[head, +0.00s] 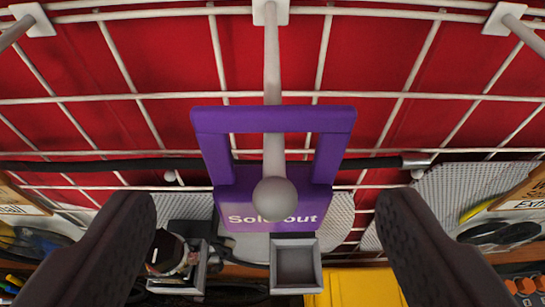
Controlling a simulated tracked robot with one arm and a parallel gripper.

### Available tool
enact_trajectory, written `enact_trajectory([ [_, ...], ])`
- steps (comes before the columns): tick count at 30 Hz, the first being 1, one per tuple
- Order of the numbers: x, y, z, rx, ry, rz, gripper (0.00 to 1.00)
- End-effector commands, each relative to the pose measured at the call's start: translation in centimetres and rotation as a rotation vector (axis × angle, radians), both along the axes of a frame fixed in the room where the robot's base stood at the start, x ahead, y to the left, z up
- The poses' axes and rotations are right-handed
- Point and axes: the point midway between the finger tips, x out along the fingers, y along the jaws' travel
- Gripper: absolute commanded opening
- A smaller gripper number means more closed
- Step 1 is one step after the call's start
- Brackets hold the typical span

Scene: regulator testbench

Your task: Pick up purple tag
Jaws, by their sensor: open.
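The purple tag (228,209) hangs in the middle of the head view, with a rectangular frame at its top and the words "Sold out" on its lower plate. It hangs on a pale peg (273,80) with a round ball end, which points towards the camera and covers part of the lettering. My gripper (272,212) is open, with one dark finger at the lower left and one at the lower right. The tag is between the fingers in the picture, and neither finger visibly touches it.
A white wire grid (420,97) stands in front of a red panel (180,60). Other pegs stick out at the upper left (15,30) and upper right (525,35). A black rod (110,165) crosses behind the tag. Below are a small grey square holder (296,265) and a yellow object (355,288).

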Motion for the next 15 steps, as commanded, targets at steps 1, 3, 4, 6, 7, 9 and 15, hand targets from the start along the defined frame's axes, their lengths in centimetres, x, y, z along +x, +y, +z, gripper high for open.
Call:
enact_trajectory([
  [1,0.3,0.0,-0.2,0.000,0.001,0.000,0.71],
  [3,0.9,-0.1,-0.6,0.000,0.001,0.000,0.71],
  [4,1.2,-0.2,-0.8,0.000,0.001,0.000,0.71],
  [6,2.0,-0.3,-1.4,0.001,0.003,0.000,0.71],
  [7,2.4,-0.3,-1.8,0.001,0.004,0.000,0.71],
  [9,3.2,-0.3,-2.1,0.001,0.005,0.000,0.71],
  [15,4.3,-0.4,-2.6,0.001,0.003,-0.001,0.71],
])
